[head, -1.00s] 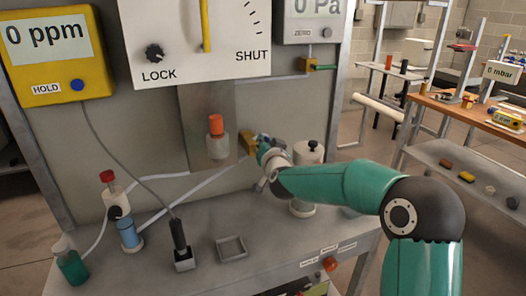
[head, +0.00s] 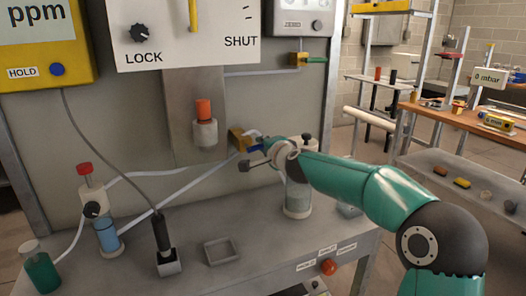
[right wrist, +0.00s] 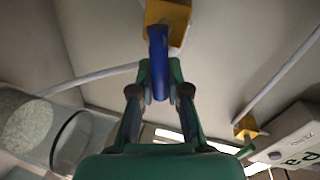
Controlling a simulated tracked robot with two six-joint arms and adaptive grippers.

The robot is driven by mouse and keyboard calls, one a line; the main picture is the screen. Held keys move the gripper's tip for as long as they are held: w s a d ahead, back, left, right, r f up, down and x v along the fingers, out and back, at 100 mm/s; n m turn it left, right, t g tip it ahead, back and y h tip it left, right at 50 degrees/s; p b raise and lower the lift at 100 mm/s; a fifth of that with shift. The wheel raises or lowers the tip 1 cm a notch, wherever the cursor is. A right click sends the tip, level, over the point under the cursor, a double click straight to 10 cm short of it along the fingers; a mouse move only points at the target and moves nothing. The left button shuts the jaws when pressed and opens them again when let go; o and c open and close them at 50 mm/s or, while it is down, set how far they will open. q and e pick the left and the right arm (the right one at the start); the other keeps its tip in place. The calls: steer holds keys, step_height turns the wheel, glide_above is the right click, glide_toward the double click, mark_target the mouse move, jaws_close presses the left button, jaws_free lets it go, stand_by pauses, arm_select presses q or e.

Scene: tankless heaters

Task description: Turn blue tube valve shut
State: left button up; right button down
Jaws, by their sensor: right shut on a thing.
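The blue tube valve has a yellow body (head: 238,139) on the panel, with a white tube leading off to the lower left. Its blue handle (head: 253,133) shows only as a small piece beside my right gripper (head: 264,143) in the head view. In the right wrist view the blue handle (right wrist: 158,58) reaches from the yellow body (right wrist: 168,16) down between the fingertips of my right gripper (right wrist: 160,84). The gripper is shut on the handle. My left gripper is not in view.
A clear container (head: 298,198) with a black cap stands just behind my right wrist. An orange-capped fitting (head: 204,122) is left of the valve. A green-handled valve (head: 300,59) is above.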

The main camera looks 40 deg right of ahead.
steer(key=shift+d+f+m+y+b, duration=0.15)
steer(key=shift+f+m+y+b, duration=0.15)
steer(key=shift+f+m+b, duration=0.4)
steer(key=shift+r, duration=0.1)
steer(key=c, duration=1.1)
jaws_free()
steer(key=shift+c, duration=0.2)
steer(key=shift+r, duration=0.1)
steer(key=shift+s, duration=0.1)
steer(key=v, duration=1.1)
steer(key=shift+s, duration=0.4)
